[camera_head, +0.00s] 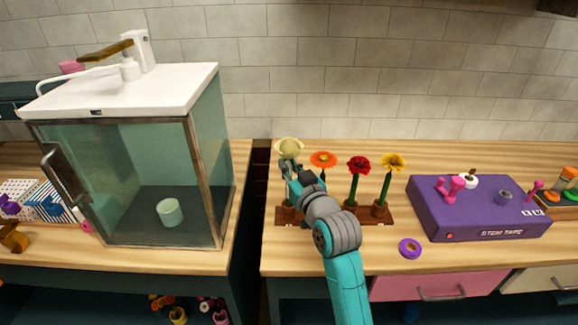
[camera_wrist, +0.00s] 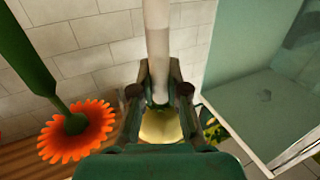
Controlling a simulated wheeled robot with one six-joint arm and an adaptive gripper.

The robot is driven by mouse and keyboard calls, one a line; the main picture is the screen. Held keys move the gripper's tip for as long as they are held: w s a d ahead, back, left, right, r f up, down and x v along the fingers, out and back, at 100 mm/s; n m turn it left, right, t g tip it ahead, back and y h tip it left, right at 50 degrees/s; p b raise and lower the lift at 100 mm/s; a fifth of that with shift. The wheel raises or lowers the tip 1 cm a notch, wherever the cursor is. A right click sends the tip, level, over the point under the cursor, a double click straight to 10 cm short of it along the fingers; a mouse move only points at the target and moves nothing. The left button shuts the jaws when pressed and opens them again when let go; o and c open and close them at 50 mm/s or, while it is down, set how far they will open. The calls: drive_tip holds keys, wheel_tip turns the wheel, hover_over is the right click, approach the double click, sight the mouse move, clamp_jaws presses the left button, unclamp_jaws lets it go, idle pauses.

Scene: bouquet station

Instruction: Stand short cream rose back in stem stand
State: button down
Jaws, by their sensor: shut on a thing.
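The short cream rose (camera_head: 289,147) shows its pale head above the left end of the stem stand in the head view. My gripper (camera_head: 288,172) is just below the head, shut on the rose. In the wrist view my gripper (camera_wrist: 158,98) closes around it, with a pale stem-like piece above and a yellowish part below. The brown stem stand (camera_head: 340,219) holds an orange flower (camera_head: 323,159), a red flower (camera_head: 358,165) and a yellow flower (camera_head: 393,161). My arm hides part of the stand. I cannot tell whether the rose's stem is in its holder.
A glass-walled cabinet (camera_head: 205,140) stands to the left, across a gap between counters. A purple stem tape box (camera_head: 470,210) and a purple tape roll (camera_head: 409,247) are to the right. The orange flower (camera_wrist: 78,130) is close beside my gripper in the wrist view.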

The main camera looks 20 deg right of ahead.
drive_tip(key=shift+f, duration=1.95)
idle(1.5)
drive_tip(key=c, duration=0.5)
unclamp_jaws()
drive_tip(key=shift+c, duration=0.2)
drive_tip(key=s, duration=0.9)
drive_tip(key=shift+d, duration=0.45)
idle(0.5)
idle(0.5)
